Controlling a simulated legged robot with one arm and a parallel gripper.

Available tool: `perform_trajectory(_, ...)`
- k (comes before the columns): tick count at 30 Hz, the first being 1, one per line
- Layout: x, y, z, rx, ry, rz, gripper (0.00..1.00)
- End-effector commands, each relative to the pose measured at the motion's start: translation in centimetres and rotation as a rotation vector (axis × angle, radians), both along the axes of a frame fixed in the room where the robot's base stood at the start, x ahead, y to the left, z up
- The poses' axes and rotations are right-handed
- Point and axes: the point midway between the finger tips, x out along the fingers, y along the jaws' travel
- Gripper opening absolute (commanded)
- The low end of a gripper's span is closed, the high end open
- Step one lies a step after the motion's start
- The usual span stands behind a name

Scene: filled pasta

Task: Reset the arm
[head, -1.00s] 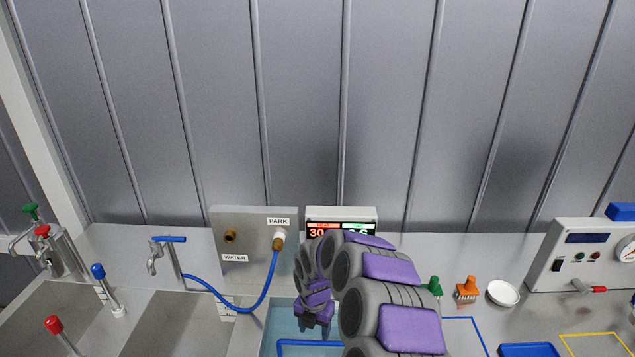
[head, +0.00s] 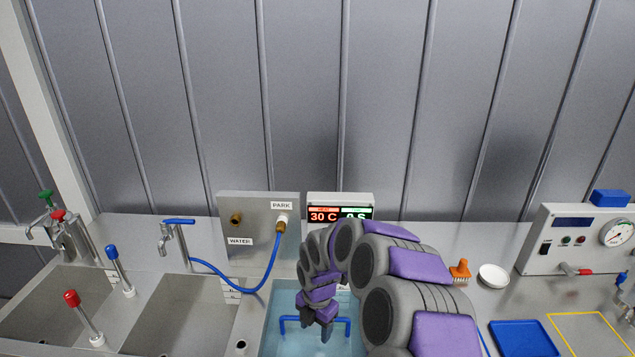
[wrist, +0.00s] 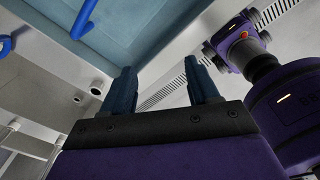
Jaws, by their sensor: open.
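My arm, grey with purple pads, reaches forward at the lower middle of the head view. My gripper (head: 318,326) hangs at its end over a water-filled basin (head: 283,343) with a blue rail (head: 335,321). In the wrist view my gripper (wrist: 165,92) shows two dark fingers standing apart with nothing between them. The basin (wrist: 160,30) also shows at the top of the wrist view.
A steel panel (head: 252,208) marked PARK and WATER holds a blue hose (head: 268,275). A display (head: 340,200) stands behind the basin. Empty sinks (head: 185,318) and taps lie left. An orange brush (head: 460,270), white dish (head: 493,276), blue tray (head: 523,338) and gauge box (head: 575,225) lie right.

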Motion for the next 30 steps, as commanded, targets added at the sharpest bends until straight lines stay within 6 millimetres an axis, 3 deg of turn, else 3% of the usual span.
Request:
perform_trajectory(5, -2.1, -0.7, 2.2, 0.011, 0.017, -0.158, 0.60)
perform_trajectory(11, -6.3, -2.4, 5.6, 0.012, 0.046, -0.458, 0.60)
perform_trajectory(21, -15.6, -6.9, 9.8, -0.045, 0.089, -1.073, 0.60)
perform_trajectory(30, -25.0, -11.1, 10.7, -0.127, 0.099, -1.676, 0.60)
